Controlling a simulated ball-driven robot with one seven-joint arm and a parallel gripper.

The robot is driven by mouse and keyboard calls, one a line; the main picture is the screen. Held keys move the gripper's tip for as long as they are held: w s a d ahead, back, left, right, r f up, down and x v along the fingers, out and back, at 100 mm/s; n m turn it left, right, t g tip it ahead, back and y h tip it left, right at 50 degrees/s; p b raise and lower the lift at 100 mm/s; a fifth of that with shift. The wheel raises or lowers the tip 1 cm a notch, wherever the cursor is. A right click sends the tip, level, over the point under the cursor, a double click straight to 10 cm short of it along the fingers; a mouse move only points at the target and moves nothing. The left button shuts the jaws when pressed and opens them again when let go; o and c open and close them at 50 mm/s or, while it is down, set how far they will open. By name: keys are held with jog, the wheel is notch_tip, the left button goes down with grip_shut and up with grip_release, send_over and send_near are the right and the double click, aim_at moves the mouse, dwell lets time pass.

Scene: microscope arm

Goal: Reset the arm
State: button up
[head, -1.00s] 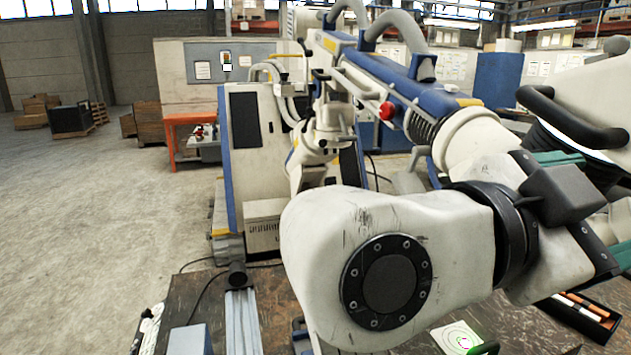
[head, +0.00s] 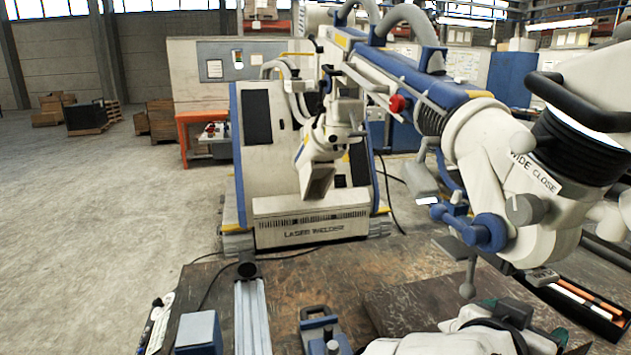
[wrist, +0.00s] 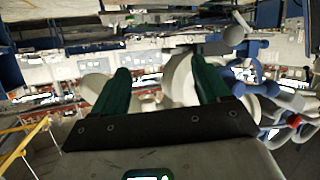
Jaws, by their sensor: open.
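The microscope arm (head: 420,90) is a white and blue jointed boom that reaches from the back towards the upper right in the head view. A red knob (head: 397,103) sits on its side. The white microscope head (head: 500,160) hangs at its right end, with a "WIDE CLOSE" label and a grey dial (head: 525,208). In the wrist view, blue and white parts of the arm (wrist: 265,80) appear upside down at the right. My gripper (wrist: 160,65) is open, its green fingers spread with nothing held between them. In the head view my wrist is low at the bottom right, partly cut off.
A white and blue laser welder (head: 312,222) stands behind the dark worktable (head: 215,275). A metal rail (head: 250,310) and a blue block (head: 197,333) lie at the front left. A black tray (head: 578,305) with orange-and-white sticks lies at the right. Open floor lies left.

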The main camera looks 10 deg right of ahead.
jog(key=s+f+n+g+y+b, duration=0.1)
jog(key=s+f+n+y, duration=0.25)
jog(key=f, duration=0.85)
jog(key=s+f+n+y+b, duration=0.1)
jog(key=s+f+n+y, duration=0.25)
jog(key=f, duration=0.85)
jog(key=s+a+f+n+g+y, duration=0.1)
jog(key=s+a+f+n+y, duration=0.1)
jog(key=s+f, duration=0.4)
jog(key=s+a+f+n+g+y, duration=0.2)
jog(key=s+a+f+y, duration=0.1)
jog(key=s+f, duration=0.4)
jog(key=shift+a+f+n+g+y+b, duration=0.3)
jog(key=shift+a+f+n+b, duration=0.15)
jog(key=shift+a+f, duration=0.25)
jog(key=shift+r, duration=0.1)
